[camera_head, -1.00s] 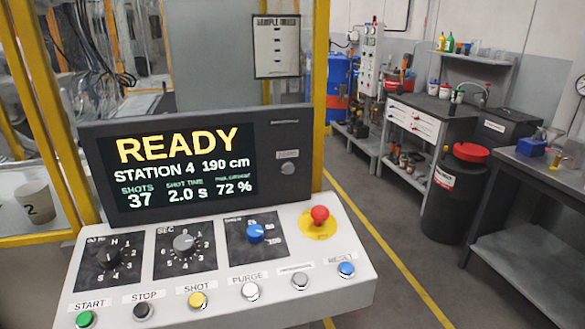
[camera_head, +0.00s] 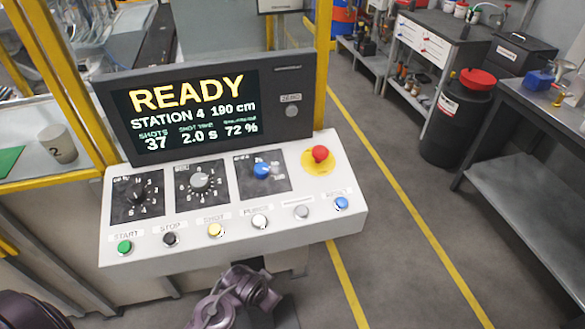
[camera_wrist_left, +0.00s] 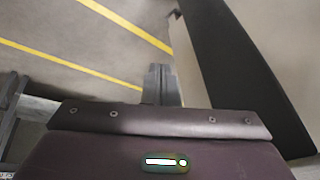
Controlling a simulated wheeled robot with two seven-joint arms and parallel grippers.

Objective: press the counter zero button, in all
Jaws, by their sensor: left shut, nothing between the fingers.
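The zero button (camera_head: 292,111) is a small round grey button on the dark display housing, to the right of the screen and under a small label reading ZERO. The screen (camera_head: 190,108) shows READY, station 4, 190 cm, shots 37, 2.0 s and 72 %. My left gripper (camera_wrist_left: 163,72) shows in the left wrist view with its grey fingers shut and empty, above the floor. In the head view a purple-grey part of my arm shows at the bottom, below the panel, well apart from the zero button. My right gripper is not in view.
The white sloped panel (camera_head: 285,225) below the screen holds dials, a red mushroom button (camera_head: 320,153) and a row of coloured buttons, including start (camera_head: 125,247) and a blue one (camera_head: 341,203). A yellow post (camera_head: 323,75) stands close behind the housing.

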